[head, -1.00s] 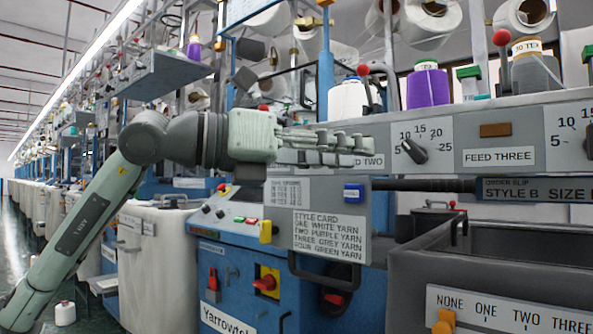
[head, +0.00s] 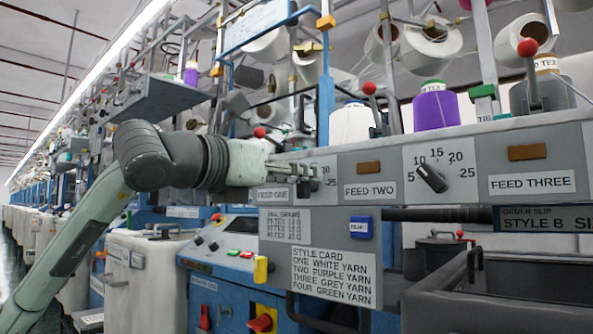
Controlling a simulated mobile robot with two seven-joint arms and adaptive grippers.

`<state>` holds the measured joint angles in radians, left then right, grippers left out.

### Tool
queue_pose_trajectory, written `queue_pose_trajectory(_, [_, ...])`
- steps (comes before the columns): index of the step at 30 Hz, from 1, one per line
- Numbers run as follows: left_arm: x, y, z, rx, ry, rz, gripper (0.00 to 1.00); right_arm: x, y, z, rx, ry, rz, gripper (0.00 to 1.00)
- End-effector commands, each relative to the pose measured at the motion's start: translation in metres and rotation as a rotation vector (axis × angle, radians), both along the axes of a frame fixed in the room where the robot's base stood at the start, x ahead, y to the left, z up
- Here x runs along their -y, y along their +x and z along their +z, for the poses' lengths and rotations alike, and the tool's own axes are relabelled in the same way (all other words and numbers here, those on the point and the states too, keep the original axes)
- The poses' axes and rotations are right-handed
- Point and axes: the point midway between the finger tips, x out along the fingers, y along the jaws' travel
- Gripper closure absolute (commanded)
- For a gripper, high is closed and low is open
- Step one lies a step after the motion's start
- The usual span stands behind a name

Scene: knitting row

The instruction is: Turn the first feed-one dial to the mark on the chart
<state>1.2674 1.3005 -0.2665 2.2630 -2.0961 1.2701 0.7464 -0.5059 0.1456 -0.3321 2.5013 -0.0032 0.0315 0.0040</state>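The feed-one dial (head: 315,184) is a dark knob on the grey panel, right of the FEED ONE label (head: 273,195). My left gripper (head: 300,172) reaches in from the left, fingers pointing right, in front of or at the dial. Contact and finger opening cannot be told. The chart (head: 285,224) hangs below the label, with several rows of TEX values too blurred to read surely. My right gripper is out of view.
The feed-two dial (head: 432,178) points up-left near 10. Below are the style card (head: 333,275), a blue button (head: 361,228) and a grey bin (head: 480,305). White (head: 350,124) and purple (head: 436,110) yarn cones stand above the panel.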

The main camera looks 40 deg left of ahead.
Motion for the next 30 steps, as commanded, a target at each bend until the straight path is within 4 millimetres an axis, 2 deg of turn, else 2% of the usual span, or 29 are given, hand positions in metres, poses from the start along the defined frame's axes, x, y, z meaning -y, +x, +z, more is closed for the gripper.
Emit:
queue_pose_trajectory(8, [0.0003, 0.0024, -0.0001, 0.001, 0.0, 0.0, 0.66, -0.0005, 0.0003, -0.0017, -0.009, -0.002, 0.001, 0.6])
queue_pose_trajectory(17, [0.0003, 0.0023, -0.0001, 0.001, 0.0, 0.0, 1.0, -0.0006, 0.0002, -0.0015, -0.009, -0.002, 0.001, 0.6])
queue_pose_trajectory(30, [-0.0001, 0.0023, -0.0009, -0.003, -0.053, -0.002, 1.0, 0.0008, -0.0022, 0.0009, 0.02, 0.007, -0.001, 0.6])
